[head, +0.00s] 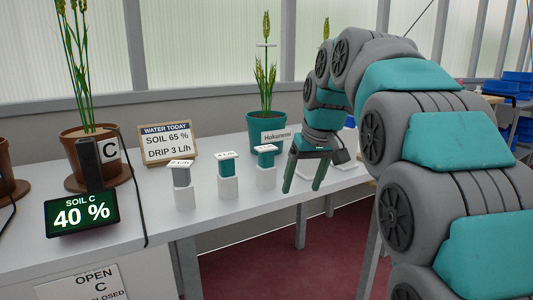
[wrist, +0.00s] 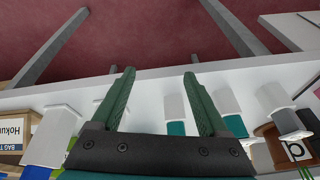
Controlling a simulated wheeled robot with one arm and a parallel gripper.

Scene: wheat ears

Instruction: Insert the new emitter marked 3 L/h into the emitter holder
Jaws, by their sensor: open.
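Three emitters stand on white blocks on the bench: a grey one (head: 181,177), a teal one in the middle (head: 225,169) and a teal one at the right (head: 265,160). Each has a small white tag on top, too small to read surely. My gripper (head: 302,188) is open and empty, right of the emitters, at the bench's front edge. I cannot identify the emitter holder.
A sign (head: 167,144) reads soil 65 %, drip 3 L/h. A display (head: 81,214) reads soil C 40 %. Potted wheat C (head: 88,155) stands left; a teal pot (head: 267,130) stands behind the emitters. A black tube hangs over the front edge. The bench front is largely clear.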

